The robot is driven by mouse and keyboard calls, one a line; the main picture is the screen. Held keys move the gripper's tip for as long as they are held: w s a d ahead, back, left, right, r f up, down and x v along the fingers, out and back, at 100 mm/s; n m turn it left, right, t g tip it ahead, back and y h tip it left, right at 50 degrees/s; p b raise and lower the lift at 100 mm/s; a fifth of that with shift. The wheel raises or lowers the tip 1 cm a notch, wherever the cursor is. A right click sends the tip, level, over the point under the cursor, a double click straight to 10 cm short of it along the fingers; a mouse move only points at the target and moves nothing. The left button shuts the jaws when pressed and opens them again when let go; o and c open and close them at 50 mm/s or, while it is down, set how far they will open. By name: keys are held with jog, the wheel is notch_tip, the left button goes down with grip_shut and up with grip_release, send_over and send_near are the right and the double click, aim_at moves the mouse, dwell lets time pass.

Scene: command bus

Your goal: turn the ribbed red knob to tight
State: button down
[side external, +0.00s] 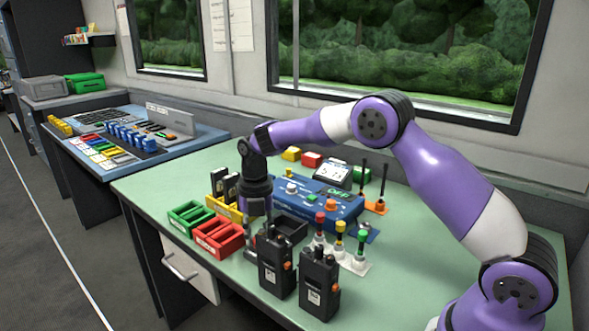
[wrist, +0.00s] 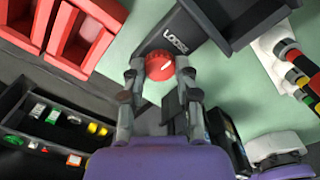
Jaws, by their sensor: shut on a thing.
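The ribbed red knob (wrist: 160,66) shows in the wrist view, on a dark plate lettered LOOSE (wrist: 175,39). A short white mark shows on its face. My gripper (wrist: 160,70) is shut on the knob, with one finger on each side of it. No lettering for tight can be read. In the side view my gripper (side external: 251,247) points down near the table's front edge, beside the radios. The knob cannot be made out there.
Two black radios (side external: 320,284) stand close to my gripper. Red bins (side external: 218,236) and green bins (side external: 190,216) are to its left. A blue panel (side external: 325,205) and a white rack with colored-top pieces (side external: 354,265) stand behind and right. Green table is clear at right (side external: 415,240).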

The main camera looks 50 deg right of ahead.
jog(key=shift+m, duration=0.4)
jog(key=m, duration=0.3)
jog(key=shift+f+m, duration=0.1)
jog(key=shift+m, duration=0.2)
jog(key=m, duration=0.3)
jog(key=shift+m, duration=0.3)
jog(key=m, duration=1.4)
jog(key=shift+m, duration=0.3)
jog(key=m, duration=0.3)
jog(key=shift+m, duration=2.3)
